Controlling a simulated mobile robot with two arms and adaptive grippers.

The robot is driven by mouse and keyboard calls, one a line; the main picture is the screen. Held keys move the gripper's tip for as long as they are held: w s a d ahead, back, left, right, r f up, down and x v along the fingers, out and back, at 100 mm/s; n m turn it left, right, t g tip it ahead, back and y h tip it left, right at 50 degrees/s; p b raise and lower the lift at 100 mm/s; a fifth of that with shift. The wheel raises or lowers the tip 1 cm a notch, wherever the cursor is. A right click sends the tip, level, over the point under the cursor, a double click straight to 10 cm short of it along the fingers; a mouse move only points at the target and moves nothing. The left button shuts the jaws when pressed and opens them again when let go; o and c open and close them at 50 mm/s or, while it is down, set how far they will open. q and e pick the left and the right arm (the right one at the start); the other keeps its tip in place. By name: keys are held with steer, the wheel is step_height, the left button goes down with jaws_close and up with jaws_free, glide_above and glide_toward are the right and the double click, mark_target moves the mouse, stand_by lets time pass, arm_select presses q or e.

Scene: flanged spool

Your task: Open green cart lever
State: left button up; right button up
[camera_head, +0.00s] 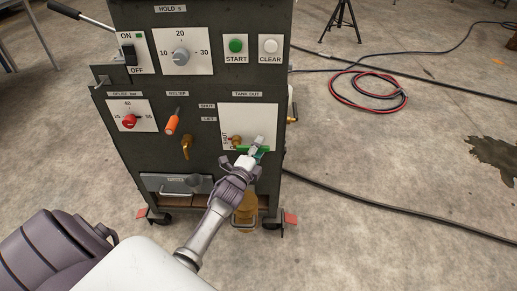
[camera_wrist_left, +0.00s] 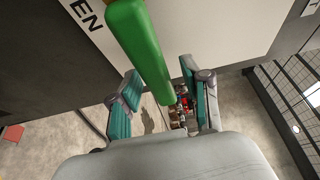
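The green lever (camera_head: 243,148) lies roughly level on the white TANK OUT panel (camera_head: 262,116) at the cart's lower right. My left gripper (camera_head: 257,151) is at the lever, its fingers partly covering it. In the left wrist view the lever (camera_wrist_left: 138,48) is a thick green bar running down from the top, its near end between the two teal finger pads (camera_wrist_left: 160,102). The fingers stand apart with gaps visible, so the gripper is open around the lever end. Whether a pad touches it, I cannot tell. My right gripper is not in view.
The dark cart (camera_head: 200,88) also carries an orange-handled lever (camera_head: 172,122), a brass tap (camera_head: 187,147), a red knob (camera_head: 129,121) and a lower drawer handle (camera_head: 181,191). Hoses and cables (camera_head: 367,92) lie on the floor to the right.

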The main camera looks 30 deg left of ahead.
arm_select(q)
jaws_close()
